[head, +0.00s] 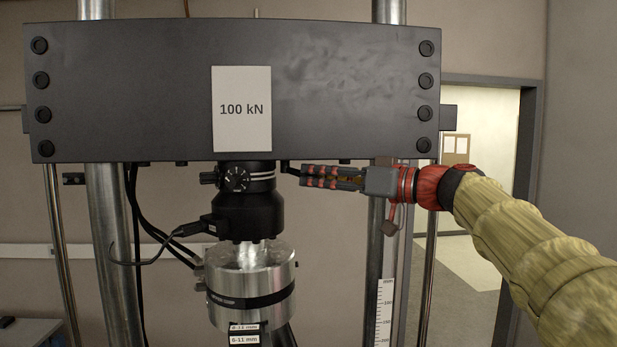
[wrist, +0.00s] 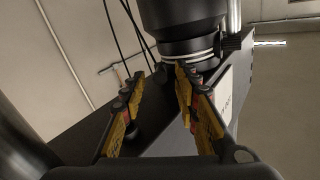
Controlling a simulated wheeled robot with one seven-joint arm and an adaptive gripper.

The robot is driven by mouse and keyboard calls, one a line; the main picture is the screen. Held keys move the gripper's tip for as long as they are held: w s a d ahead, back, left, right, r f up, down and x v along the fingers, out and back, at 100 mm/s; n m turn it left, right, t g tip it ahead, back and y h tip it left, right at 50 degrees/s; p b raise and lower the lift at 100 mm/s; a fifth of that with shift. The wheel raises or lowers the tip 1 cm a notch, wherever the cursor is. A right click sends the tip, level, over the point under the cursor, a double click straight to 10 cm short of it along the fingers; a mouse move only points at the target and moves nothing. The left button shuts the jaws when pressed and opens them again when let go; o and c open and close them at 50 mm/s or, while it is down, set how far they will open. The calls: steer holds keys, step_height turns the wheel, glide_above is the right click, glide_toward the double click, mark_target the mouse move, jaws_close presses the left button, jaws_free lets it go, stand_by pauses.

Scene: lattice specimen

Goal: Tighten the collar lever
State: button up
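The black collar (head: 262,180) with bright rings sits just under the crosshead, and a marked dial (head: 237,178) faces the head camera. A short dark piece that looks like the collar lever (head: 290,171) sticks out from its right side, just left of my gripper's tips. My gripper (head: 303,176) reaches in level from the right, below the crosshead. In the wrist view, my gripper (wrist: 159,71) has its two fingers apart with a gap between the tips. The collar (wrist: 190,48) is close beyond the right fingertip. I cannot make out the lever clearly in the wrist view.
The dark crosshead (head: 340,90) with a "100 kN" label (head: 241,109) is close above my gripper, with bolts on its underside. A steel column (head: 376,225) stands behind my gripper. Black cables (head: 150,215) hang left of the collar. A metal cylinder grip (head: 252,285) is below.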

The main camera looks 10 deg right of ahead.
steer(key=v, duration=0.8)
steer(key=shift+s+d, duration=0.25)
steer(key=shift+d, duration=0.1)
